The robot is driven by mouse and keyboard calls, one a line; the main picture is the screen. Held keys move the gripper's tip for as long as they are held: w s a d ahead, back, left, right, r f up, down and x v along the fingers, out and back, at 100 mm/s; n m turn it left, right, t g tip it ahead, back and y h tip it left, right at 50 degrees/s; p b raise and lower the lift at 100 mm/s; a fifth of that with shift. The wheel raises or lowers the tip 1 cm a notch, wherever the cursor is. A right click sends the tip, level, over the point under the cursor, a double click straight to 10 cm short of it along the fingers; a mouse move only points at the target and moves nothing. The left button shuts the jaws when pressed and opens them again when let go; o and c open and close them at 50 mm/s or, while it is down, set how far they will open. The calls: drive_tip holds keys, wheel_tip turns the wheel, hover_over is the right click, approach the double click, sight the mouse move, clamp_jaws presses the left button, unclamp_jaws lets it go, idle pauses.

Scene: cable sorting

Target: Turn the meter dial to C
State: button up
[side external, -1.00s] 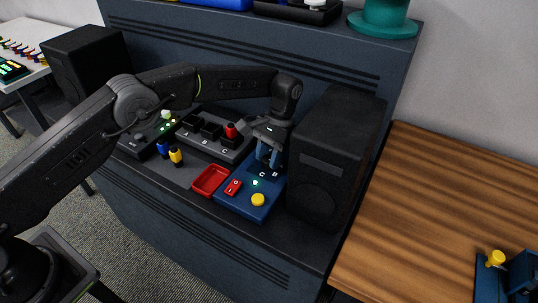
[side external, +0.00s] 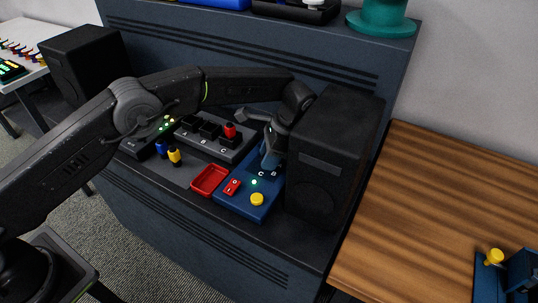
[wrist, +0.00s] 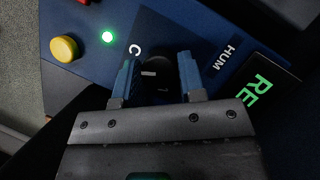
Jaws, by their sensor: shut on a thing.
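The blue meter box (side external: 236,205) lies on the dark bench beside the right speaker. Its black dial (wrist: 163,82) shows in the wrist view between the two blue fingers of my gripper (wrist: 158,80). A pale mark shows on the dial's top, towards its left part. My gripper is shut on the dial; in the side view my gripper (side external: 268,160) is at the back of the box and tilted. The letter C (wrist: 135,49) is beside the left finger. The side view shows small letters near the dial, partly hidden by my fingers.
The black speaker (side external: 336,155) stands close to the right of my gripper. On the box are a yellow button (side external: 257,199), a red switch (side external: 232,187) and a lit green lamp (side external: 254,182). A red tray (side external: 209,180) and a lettered socket block (side external: 215,139) are left.

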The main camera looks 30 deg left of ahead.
idle(0.3)
drive_tip(key=o, duration=0.9)
wheel_tip(320, 180, up, 5)
drive_tip(key=shift+a+f, duration=0.1)
drive_tip(key=shift+f, duration=0.1)
drive_tip(key=a+r, duration=0.2)
drive_tip(key=a, duration=0.1)
drive_tip(key=s+a+r, duration=0.1)
drive_tip(key=a+r, duration=0.1)
drive_tip(key=a, duration=0.2)
drive_tip(key=a+r, duration=0.2)
drive_tip(key=a, duration=0.2)
drive_tip(key=shift+s+a+r, duration=0.2)
drive_tip(key=shift+s, duration=0.1)
drive_tip(key=shift+o, duration=0.2)
